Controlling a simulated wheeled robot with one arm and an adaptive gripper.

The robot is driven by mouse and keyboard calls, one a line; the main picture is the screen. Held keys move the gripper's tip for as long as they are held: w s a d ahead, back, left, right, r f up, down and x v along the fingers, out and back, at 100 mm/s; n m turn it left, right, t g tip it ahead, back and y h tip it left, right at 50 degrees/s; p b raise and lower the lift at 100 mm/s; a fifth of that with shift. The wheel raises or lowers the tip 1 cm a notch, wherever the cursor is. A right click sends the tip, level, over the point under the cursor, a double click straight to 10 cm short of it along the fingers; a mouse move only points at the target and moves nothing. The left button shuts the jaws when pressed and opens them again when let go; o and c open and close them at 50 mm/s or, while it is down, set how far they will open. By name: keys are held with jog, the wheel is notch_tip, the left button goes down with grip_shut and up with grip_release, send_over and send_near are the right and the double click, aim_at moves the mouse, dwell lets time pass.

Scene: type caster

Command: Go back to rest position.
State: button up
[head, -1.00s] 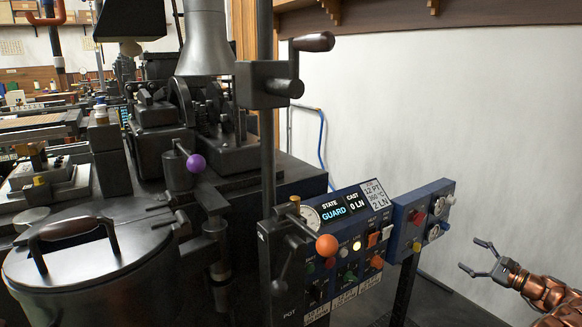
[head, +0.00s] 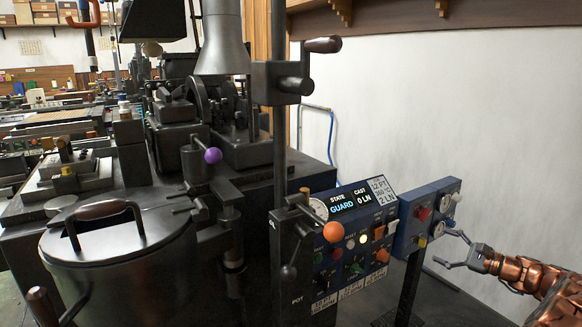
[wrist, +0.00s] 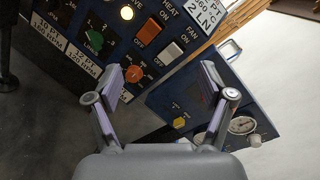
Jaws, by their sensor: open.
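My gripper (head: 452,249) is at the right of the head view, in front of the blue side panel and apart from the main machine. Its two fingers are spread with nothing between them. In the wrist view my gripper (wrist: 160,88) shows the open fingers over the gap between the two panels. The blue control panel (head: 350,240) has a display reading STATE GUARD and CAST 0 LN. The side panel (head: 428,215) carries gauges, a red knob and a yellow knob; it also shows in the wrist view (wrist: 160,95), partly behind a finger.
The type caster fills the left and middle, with a lidded pot (head: 120,250), a purple-knobbed lever (head: 212,156) and an orange-knobbed lever (head: 333,232). A dark post (head: 278,130) stands before it. The white wall (head: 450,110) is behind; the space above my arm is clear.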

jog(key=s+a+r+n+g+y, duration=0.1)
jog(key=s+a+r+n+g, duration=0.15)
jog(key=a, duration=0.75)
jog(key=s+a+r+n+g+y, duration=0.1)
jog(key=s+a+r+n+g, duration=0.2)
jog(key=a, duration=0.6)
jog(key=s+a+n+g+h, duration=0.2)
jog(key=s+a+n+g, duration=0.4)
jog(key=s+a, duration=0.8)
jog(key=s+a+f+n+g+h, duration=0.1)
jog(key=s+a+n+g+h, duration=0.15)
jog(key=s, duration=0.55)
jog(key=s+a+f+n+g+h, duration=0.1)
jog(key=s+f+h, duration=0.15)
jog(key=s, duration=0.55)
jog(key=s+d+f+n+h, duration=0.2)
jog(key=s+d+h, duration=0.25)
jog(key=s, duration=0.35)
jog(key=s+d+f+n+h, duration=0.1)
jog(key=s+d+h, duration=0.2)
jog(key=s+d, duration=0.35)
notch_tip(320, 180, up, 26)
jog(key=s+a+p, duration=0.1)
jog(key=s+p, duration=0.1)
jog(key=p, duration=2.2)
jog(key=shift+a+t+p, duration=0.3)
jog(key=shift+p, duration=0.1)
